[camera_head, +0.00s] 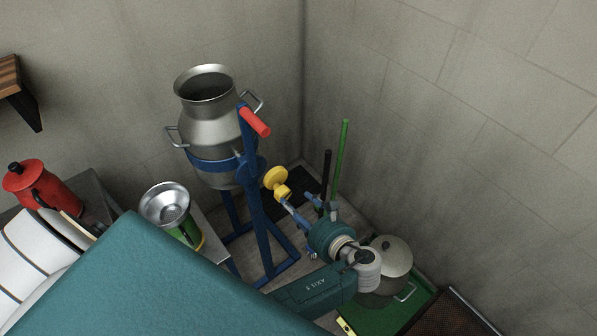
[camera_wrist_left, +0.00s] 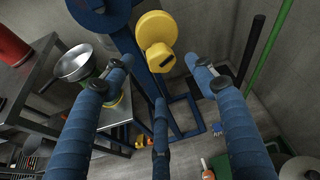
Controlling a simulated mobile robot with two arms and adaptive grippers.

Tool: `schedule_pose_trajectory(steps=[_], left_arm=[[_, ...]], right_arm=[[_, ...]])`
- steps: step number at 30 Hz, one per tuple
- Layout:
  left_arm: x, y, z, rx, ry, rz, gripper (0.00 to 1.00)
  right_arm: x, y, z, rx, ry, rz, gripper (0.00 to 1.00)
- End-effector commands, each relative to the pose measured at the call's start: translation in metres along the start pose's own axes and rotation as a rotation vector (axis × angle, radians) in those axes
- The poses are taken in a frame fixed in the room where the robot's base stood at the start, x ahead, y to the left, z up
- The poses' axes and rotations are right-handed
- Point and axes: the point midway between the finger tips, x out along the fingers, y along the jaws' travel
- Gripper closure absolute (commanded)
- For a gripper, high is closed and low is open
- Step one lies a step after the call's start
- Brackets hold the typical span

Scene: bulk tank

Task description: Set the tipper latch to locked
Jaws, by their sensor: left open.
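The tipper is a blue stand (camera_head: 255,210) cradling a grey metal milk can (camera_head: 213,120), which stands upright. A red-gripped handle (camera_head: 255,122) is at its top. A round yellow knob (camera_head: 276,178), apparently the latch, sticks out from the stand's right side. In the left wrist view the knob (camera_wrist_left: 157,38) is ahead, just beyond the fingertips. My left gripper (camera_head: 300,201) is open beside the knob, to its lower right in the head view. Its blue fingers (camera_wrist_left: 158,78) are spread with nothing between them. My right gripper is not in view.
A bench at the left holds a steel strainer (camera_head: 166,203) over a green can and a red jug (camera_head: 40,188). A green pole (camera_head: 340,165) and a black one lean by the corner. A lidded pot (camera_head: 391,257) stands on a green mat at the lower right.

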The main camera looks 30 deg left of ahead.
Motion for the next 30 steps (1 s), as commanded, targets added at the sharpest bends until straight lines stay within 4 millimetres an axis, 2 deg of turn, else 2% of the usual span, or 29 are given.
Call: schedule_pose_trajectory(steps=[5,11,18,24,30], left_arm=[[0.018,0.0,0.004,0.006,-0.008,0.002,0.44],[0.057,0.0,0.004,0.003,-0.007,0.003,0.44],[0.095,0.0,0.002,0.004,-0.004,0.001,0.44],[0.106,0.0,0.001,0.002,-0.002,0.001,0.44],[0.107,0.0,0.001,0.001,-0.002,0.001,0.44]], right_arm=[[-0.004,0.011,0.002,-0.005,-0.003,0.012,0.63],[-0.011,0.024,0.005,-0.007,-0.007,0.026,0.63],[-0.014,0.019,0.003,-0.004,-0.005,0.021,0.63],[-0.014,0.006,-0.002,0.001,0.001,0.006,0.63],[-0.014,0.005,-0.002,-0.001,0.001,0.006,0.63]])
